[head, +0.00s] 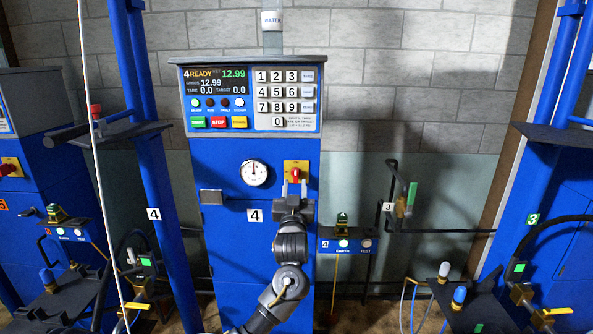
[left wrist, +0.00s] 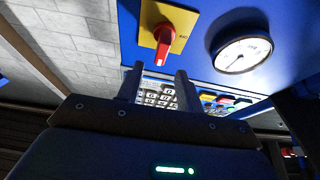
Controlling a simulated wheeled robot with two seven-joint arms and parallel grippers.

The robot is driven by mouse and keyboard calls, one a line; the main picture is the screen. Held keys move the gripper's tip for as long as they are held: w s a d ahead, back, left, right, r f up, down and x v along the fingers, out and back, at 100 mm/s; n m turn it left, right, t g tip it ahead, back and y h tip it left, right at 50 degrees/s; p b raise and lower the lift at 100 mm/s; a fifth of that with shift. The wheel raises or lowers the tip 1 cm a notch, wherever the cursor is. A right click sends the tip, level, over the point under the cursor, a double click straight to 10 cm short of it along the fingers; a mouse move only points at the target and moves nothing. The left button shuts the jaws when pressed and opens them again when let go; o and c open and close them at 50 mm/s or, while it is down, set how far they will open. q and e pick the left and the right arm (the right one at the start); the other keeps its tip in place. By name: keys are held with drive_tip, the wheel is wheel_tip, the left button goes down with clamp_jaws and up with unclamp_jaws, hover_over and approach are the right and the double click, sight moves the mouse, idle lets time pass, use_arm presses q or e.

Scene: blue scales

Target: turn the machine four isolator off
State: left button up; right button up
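Machine four is a blue cabinet (head: 220,250) marked with a "4" label. Its isolator is a red rotary handle (head: 295,173) on a yellow plate (head: 304,164), right of the round gauge. In the left wrist view the red handle (left wrist: 164,42) stands out from the yellow plate, its long side roughly up and down in the picture. My left gripper (head: 294,188) is just below the handle in the head view and partly covers the plate's lower edge. Its two fingers (left wrist: 157,87) are apart with nothing between them, and a gap shows between them and the handle. My right gripper is not in view.
The gauge (head: 254,173) sits left of the isolator, and a grey bracket (head: 211,197) sticks out lower left. The keypad and display panel (head: 250,98) overhang above. A blue post (head: 150,170) and a pale hanging cord (head: 97,180) stand to the left. Lamp box (head: 343,244) is at right.

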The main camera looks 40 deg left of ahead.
sight(296, 174)
use_arm(q)
drive_tip(key=p+x, duration=0.1)
drive_tip(key=x, duration=0.5)
drive_tip(key=shift+w+a, duration=0.3)
drive_tip(key=shift+w, duration=0.05)
drive_tip(key=shift+r, duration=0.1)
clamp_jaws()
drive_tip(key=shift+d, duration=0.15)
